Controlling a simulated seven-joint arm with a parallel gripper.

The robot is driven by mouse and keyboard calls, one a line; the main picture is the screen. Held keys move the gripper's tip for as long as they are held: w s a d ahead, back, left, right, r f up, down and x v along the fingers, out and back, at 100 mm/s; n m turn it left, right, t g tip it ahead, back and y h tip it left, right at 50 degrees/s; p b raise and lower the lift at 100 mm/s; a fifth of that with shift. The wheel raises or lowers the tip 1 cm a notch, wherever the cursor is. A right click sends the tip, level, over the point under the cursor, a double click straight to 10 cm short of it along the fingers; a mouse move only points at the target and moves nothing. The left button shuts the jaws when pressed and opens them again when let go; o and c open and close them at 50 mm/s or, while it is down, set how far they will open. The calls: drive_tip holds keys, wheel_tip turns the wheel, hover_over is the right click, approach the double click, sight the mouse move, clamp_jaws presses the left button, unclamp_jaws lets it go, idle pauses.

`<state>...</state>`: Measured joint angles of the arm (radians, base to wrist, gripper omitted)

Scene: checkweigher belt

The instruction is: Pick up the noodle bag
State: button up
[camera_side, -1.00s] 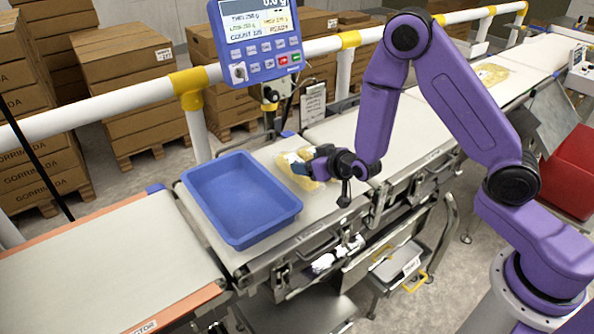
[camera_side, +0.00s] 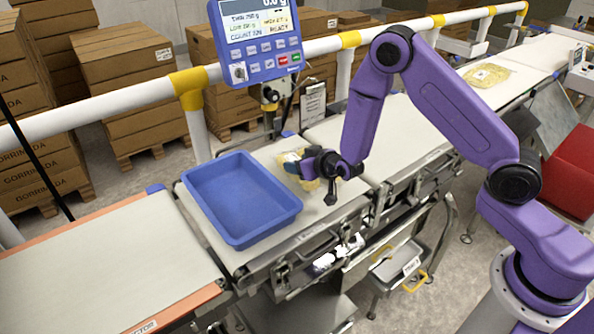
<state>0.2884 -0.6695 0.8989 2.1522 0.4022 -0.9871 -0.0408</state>
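A noodle bag, yellowish and clear with a pale label, lies on the white weigh belt just right of the blue tray. Its visible part (camera_side: 288,160) shows beside and behind my gripper (camera_side: 297,168). My gripper is low over the bag, with its dark fingers pointing left across it. The wrist hides part of the bag, and I cannot tell whether the fingers are closed on it. A second, similar noodle bag (camera_side: 487,75) lies flat on the far belt at upper right, away from my gripper.
The empty blue tray (camera_side: 240,239) stands close left of the bag. The weigher display (camera_side: 256,40) hangs on a post behind it. A white-and-yellow rail (camera_side: 100,103) runs along the back. The orange-edged belt (camera_side: 95,270) at lower left is clear. A red bin (camera_side: 573,172) is at right.

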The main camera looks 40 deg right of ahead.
drive_tip(key=shift+c, duration=1.2)
drive_tip(key=shift+r, duration=0.2)
